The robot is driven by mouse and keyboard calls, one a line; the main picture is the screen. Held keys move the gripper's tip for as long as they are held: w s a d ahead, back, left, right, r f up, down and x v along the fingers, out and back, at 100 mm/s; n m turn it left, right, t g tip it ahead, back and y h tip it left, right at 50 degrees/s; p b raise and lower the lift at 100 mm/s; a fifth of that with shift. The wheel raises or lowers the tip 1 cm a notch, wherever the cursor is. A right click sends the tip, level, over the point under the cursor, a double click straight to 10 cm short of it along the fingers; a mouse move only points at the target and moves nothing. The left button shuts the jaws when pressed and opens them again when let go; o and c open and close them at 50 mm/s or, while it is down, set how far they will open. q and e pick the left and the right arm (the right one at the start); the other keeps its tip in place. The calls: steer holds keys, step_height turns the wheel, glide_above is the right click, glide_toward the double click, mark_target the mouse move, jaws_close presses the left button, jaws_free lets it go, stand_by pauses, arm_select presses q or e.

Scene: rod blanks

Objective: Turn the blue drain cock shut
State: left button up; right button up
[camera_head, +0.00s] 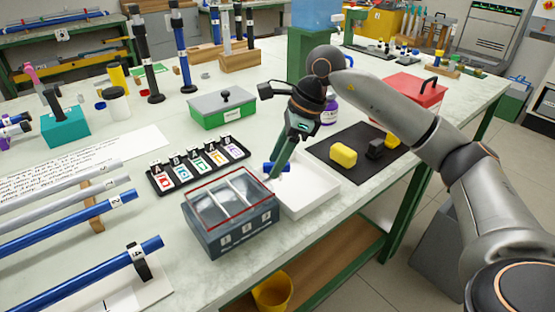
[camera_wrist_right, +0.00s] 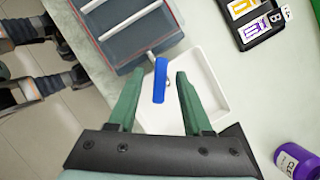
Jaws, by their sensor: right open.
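The blue drain cock (camera_head: 277,168) sticks out from the right side of a grey three-compartment tank (camera_head: 235,232) with a clear, red-edged lid. In the right wrist view its blue handle (camera_wrist_right: 160,80) points lengthwise toward my wrist, on a small metal stem. My right gripper (camera_head: 275,172) is open with its green fingers pointing down at the cock. In the wrist view the gripper (camera_wrist_right: 156,78) has one finger on each side of the handle, with gaps showing. My left gripper is in neither view.
A white tray (camera_head: 318,200) lies beside the tank, under the cock. A black mat (camera_head: 335,172) with yellow and black blocks is to the right. A purple bottle (camera_head: 330,112) stands behind. A lettered card rack (camera_head: 200,181) and green box (camera_head: 222,117) are left.

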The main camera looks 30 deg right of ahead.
jaws_close()
stand_by(0.4)
